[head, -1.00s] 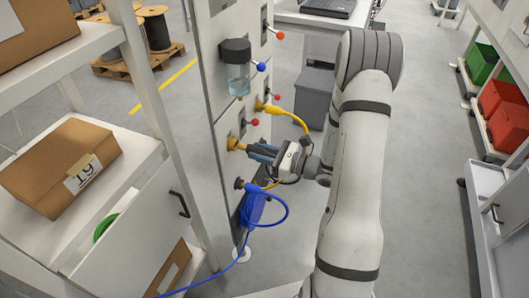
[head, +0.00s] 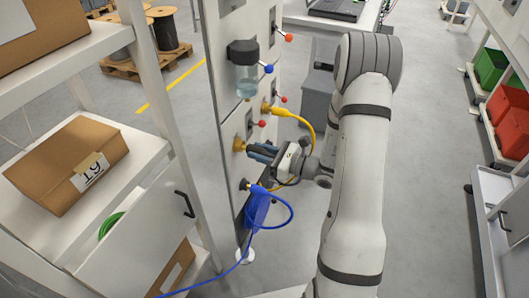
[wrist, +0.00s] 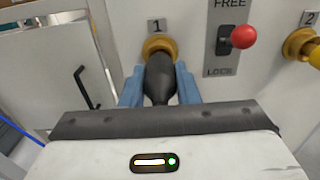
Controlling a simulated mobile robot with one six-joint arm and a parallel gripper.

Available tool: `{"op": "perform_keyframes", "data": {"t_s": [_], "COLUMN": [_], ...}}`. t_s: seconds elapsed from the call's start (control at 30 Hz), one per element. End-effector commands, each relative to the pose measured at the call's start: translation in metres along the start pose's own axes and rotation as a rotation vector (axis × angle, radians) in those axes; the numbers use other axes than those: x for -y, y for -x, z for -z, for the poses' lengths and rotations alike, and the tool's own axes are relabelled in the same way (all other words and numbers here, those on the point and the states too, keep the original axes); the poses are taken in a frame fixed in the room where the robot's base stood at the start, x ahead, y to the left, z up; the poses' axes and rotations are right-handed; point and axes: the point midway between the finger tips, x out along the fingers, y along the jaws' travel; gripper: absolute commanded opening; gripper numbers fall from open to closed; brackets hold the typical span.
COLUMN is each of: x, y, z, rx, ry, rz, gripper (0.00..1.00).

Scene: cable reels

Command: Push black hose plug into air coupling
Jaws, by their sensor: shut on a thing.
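My gripper (wrist: 160,86) is shut on the black hose plug (wrist: 160,78), with a blue finger on each side of it. The plug points at the brass air coupling (wrist: 157,46) under the label 1, and its front end overlaps the ring in the wrist view. How deep it sits inside cannot be told. In the head view my gripper (head: 262,152) is at the panel, right beside the coupling (head: 239,144); the plug is mostly hidden there by the fingers.
A red-knobbed lever (wrist: 242,37) on a FREE/LOCK plate is right of coupling 1. A yellow hose (head: 297,117) runs from coupling 2 (wrist: 300,43). A blue hose (head: 258,207) hangs below my gripper. A shelf with a cardboard box (head: 66,165) stands left.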

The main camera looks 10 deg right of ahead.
Motion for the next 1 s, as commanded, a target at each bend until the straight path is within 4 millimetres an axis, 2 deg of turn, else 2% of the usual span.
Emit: {"op": "perform_keyframes", "data": {"t_s": [0.3,0.33,0.63,0.87,1.0], "x": [0.000,0.000,0.000,0.000,0.001], "y": [-0.003,-0.003,-0.003,-0.002,0.009], "z": [0.000,0.000,0.000,0.000,0.001], "rx": [0.001,0.001,0.000,0.000,0.000], "ry": [0.001,0.001,0.000,0.000,0.000], "rz": [0.000,0.000,0.000,0.000,0.003], "gripper": [0.00,0.29,0.54,0.54,0.54]}}
